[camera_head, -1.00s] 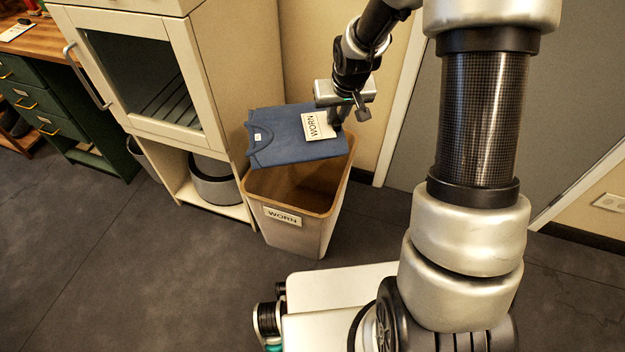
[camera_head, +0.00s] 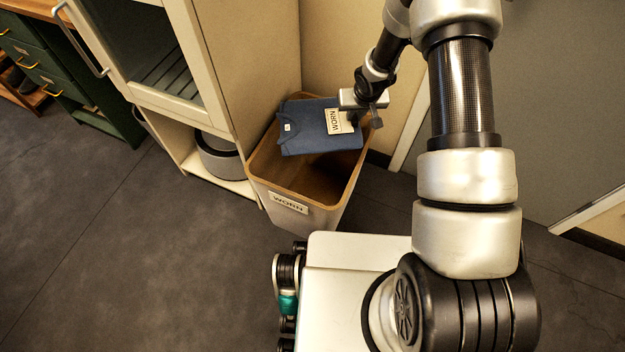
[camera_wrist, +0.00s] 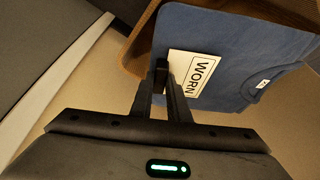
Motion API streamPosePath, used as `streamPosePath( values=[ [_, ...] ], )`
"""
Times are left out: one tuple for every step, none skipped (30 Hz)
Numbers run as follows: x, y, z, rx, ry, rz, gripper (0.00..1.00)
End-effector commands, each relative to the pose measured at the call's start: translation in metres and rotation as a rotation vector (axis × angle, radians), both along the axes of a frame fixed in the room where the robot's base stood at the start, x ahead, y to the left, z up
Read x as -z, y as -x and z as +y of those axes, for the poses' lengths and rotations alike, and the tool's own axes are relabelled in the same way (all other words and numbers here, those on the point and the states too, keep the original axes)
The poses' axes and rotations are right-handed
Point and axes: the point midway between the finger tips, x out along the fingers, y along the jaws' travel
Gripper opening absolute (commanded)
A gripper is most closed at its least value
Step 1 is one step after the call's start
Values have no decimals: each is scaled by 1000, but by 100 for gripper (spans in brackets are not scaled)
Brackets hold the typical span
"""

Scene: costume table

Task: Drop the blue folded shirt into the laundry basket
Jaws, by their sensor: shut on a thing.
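The blue folded shirt (camera_head: 306,130) with a white WORN label is held flat over the far part of the laundry basket's opening. My gripper (camera_head: 352,118) is shut on its right edge, beside the label. In the wrist view the fingers (camera_wrist: 170,88) pinch the edge of the shirt (camera_wrist: 222,50). The laundry basket (camera_head: 262,180) is tan with a wooden-coloured rim and a WORN label on its front. Its near interior shows and looks empty; the shirt hides the far part. The basket's rim also shows in the wrist view (camera_wrist: 138,40).
A cream cabinet (camera_head: 240,60) with a glass door stands close to the basket's left, with a grey round bin (camera_head: 220,158) on its lower shelf. A green drawer desk (camera_head: 65,75) is at far left. Floor (camera_head: 130,250) at front left is clear.

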Motion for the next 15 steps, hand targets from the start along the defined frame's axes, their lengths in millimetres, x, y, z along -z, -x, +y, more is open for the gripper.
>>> streamPosePath(
  values=[
    [11, 0, 0, -1, 0, 0, 0],
    [14, 0, 0, -1, 0, 0, 0],
    [19, 0, 0, -1, 0, 0, 0],
    [23, 0, 0, 0, 0, 0, 0],
    [27, 0, 0, 0, 0, 0, 0],
    [31, 0, 0, 0, 0, -1, 0],
    [33, 0, 0, 1, -1, -1, 0],
    [35, 0, 0, 1, -1, -1, 0],
    [37, -1, 0, 1, -1, -1, 0],
    [38, -1, 0, 1, -1, -2, 0],
    [39, -1, 0, 1, -1, -2, 0],
    [39, -1, 0, 1, -1, -2, 0],
    [39, -1, 0, 1, -1, -2, 0],
    [39, -1, 0, 1, -1, -2, 0],
    [39, -1, 0, 1, -1, -2, 0]
  ],
)
